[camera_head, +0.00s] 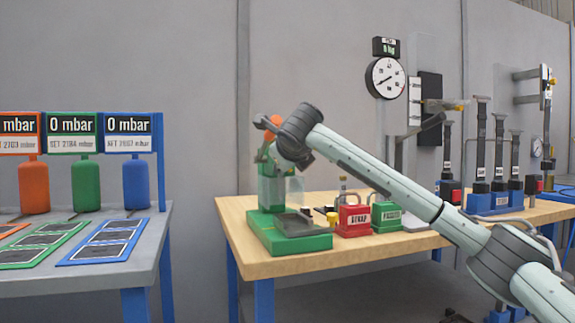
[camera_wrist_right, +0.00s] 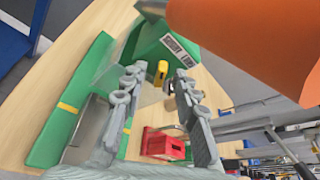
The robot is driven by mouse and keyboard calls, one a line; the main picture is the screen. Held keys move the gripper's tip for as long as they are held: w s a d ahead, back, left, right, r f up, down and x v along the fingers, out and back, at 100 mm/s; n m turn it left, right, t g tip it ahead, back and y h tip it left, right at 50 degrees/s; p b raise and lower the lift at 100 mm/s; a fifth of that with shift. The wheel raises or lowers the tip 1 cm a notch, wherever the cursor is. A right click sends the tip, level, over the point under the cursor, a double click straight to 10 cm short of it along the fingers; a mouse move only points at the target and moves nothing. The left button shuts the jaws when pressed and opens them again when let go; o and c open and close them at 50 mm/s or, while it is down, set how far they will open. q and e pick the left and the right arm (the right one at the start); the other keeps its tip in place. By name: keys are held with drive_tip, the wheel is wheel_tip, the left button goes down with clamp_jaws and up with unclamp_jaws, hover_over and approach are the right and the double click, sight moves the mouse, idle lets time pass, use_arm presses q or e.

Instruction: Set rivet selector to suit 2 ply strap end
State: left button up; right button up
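A green riveting machine (camera_head: 290,241) with an orange top part (camera_head: 272,123) stands at the left end of the wooden table. In the right wrist view its green housing (camera_wrist_right: 148,38) carries a white label (camera_wrist_right: 180,49), which I cannot read surely. A small yellow piece with a dark middle (camera_wrist_right: 161,72) shows just below the label, between and beyond the fingers of my right gripper (camera_wrist_right: 157,78). I cannot tell whether it is the rivet selector or its setting. My right gripper is open and empty. My left gripper is not in view.
A red box (camera_head: 353,221) labelled strap and a green box (camera_head: 385,216) stand right of the machine; the red box (camera_wrist_right: 163,145) also shows near the right finger. A large orange part (camera_wrist_right: 250,40) fills the wrist view's upper right. A grey table (camera_head: 160,240) stands at left.

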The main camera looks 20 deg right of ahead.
drive_tip(key=shift+s, duration=0.1)
drive_tip(key=v, duration=1.2)
drive_tip(key=shift+d, duration=0.1)
